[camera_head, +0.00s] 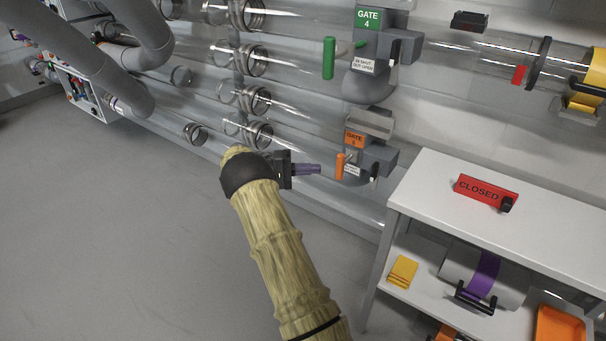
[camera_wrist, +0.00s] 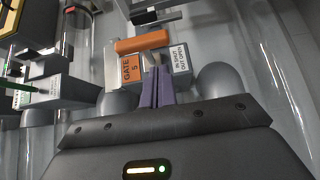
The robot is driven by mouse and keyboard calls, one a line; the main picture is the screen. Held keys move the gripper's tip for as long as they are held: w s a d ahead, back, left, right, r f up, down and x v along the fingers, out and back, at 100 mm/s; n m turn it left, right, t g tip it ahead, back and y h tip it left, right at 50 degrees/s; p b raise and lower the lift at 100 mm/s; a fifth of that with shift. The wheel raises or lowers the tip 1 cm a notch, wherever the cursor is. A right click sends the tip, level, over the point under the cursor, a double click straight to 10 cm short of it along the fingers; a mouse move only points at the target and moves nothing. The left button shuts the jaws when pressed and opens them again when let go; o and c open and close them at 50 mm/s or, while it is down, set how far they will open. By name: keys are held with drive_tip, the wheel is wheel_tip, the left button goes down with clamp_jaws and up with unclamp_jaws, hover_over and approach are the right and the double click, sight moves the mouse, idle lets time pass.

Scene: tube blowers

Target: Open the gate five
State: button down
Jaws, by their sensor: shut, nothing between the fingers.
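Gate five is a grey housing (camera_head: 377,160) on a clear tube, with an orange "GATE 5" label (camera_head: 354,138) and a white "IN SHUT OUT OPEN" label (camera_wrist: 180,58). Its orange bar handle (camera_head: 340,166) stands upright at the housing's left side in the head view. The handle also shows in the wrist view (camera_wrist: 142,42), lying across just beyond my fingers. My gripper (camera_head: 319,169) has purple fingers, shut and empty, pointing at the handle from the left. In the wrist view the fingertips (camera_wrist: 156,68) lie close below the handle; I cannot tell whether they touch it.
Gate four (camera_head: 368,48), with a green handle (camera_head: 328,58), sits above gate five. A white shelf unit (camera_head: 430,185) with a red "CLOSED" sign (camera_head: 485,193) stands to the right. Clear tubes run along the wall. The floor (camera_head: 110,220) at left is open.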

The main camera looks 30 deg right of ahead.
sight(346, 161)
drive_tip(key=b+x, duration=0.3)
drive_tip(key=x, duration=0.3)
drive_tip(key=shift+s+r+p, duration=0.1)
drive_tip(key=shift+s+p, duration=0.05)
drive_tip(key=shift+p, duration=0.2)
